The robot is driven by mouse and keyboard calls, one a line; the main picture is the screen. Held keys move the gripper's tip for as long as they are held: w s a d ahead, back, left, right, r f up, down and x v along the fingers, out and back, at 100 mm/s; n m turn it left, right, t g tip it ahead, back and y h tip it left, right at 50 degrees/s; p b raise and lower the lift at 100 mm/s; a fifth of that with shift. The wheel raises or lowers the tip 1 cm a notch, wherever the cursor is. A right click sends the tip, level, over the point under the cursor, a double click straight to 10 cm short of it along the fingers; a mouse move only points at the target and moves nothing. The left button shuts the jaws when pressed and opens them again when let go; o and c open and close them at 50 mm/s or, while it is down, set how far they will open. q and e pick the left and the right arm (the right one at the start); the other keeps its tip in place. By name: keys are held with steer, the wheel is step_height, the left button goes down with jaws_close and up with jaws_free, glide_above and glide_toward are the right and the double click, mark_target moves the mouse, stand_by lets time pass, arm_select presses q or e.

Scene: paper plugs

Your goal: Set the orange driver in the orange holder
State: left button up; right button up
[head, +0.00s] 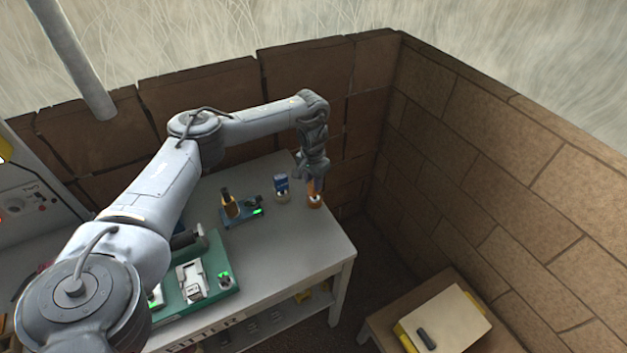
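The orange driver (315,188) shows at the far right corner of the grey table, directly below my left gripper (315,182). The orange holder (315,203) is a small round base on the table right under the driver. The driver looks upright and in line with the holder; whether it is seated in it or just above it is too small to tell. My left gripper points down at the driver's top and hides its upper part. Its fingers are too small and dark to show whether they are closed on the driver. My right gripper is not in view.
A blue-and-white item (281,184) stands in a pale base left of the orange holder. A dark bottle-like item (229,203) stands on a blue fixture with a green light. A green board (215,262) lies nearer. Brick walls close the back and right. The table's front right is clear.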

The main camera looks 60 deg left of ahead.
arm_select(q)
steer(key=o, duration=0.4)
steer(key=shift+r, duration=0.1)
